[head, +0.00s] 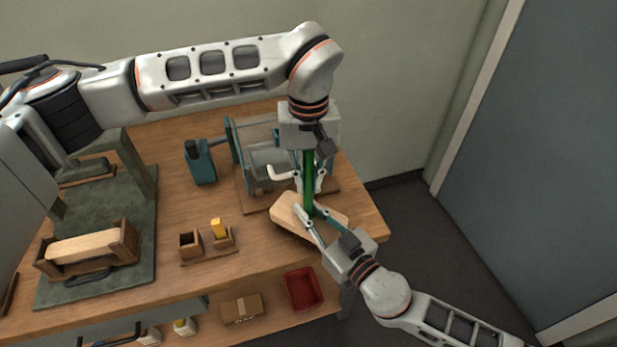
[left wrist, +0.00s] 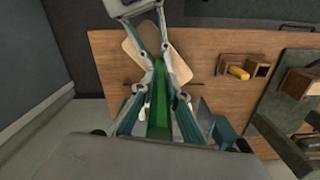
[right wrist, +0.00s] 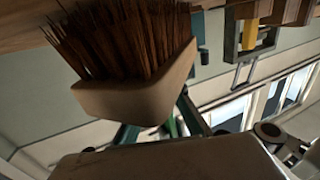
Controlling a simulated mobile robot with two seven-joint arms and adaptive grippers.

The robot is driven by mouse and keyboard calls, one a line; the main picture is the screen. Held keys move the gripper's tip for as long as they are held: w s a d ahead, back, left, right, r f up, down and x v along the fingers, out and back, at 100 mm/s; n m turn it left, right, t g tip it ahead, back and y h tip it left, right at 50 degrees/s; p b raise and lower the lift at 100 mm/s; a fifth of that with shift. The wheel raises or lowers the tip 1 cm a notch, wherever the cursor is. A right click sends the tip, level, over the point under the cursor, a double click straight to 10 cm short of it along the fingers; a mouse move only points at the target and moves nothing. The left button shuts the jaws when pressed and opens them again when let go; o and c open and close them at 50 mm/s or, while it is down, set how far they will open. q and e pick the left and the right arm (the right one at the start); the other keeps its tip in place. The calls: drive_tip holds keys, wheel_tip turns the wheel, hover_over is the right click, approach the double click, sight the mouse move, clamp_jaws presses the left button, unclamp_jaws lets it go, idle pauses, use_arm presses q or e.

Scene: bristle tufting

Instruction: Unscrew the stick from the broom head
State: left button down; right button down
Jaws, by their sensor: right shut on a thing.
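The broom's green stick (head: 308,180) stands up from the wooden broom head (head: 285,212) near the table's right edge. My left gripper (head: 309,185) points down with its fingers on either side of the stick; it looks open, with the stick between the fingers in the left wrist view (left wrist: 158,85). My right gripper (head: 308,214) comes in from the lower right and is shut on the broom head. The right wrist view shows the broom head (right wrist: 140,95) close up with brown bristles (right wrist: 120,40). The right fingertips are hidden behind the block there.
A teal and grey machine (head: 262,160) stands right behind the broom. A teal bottle-like object (head: 201,165) and a small wooden holder (head: 208,247) with a yellow piece are to the left. A green mat (head: 140,232) lies further left. A red bin (head: 303,288) sits on the lower shelf.

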use_arm(q)
drive_tip(key=n, duration=0.4)
idle(1.2)
drive_tip(key=c, duration=2)
unclamp_jaws()
drive_tip(key=shift+o, duration=0.2)
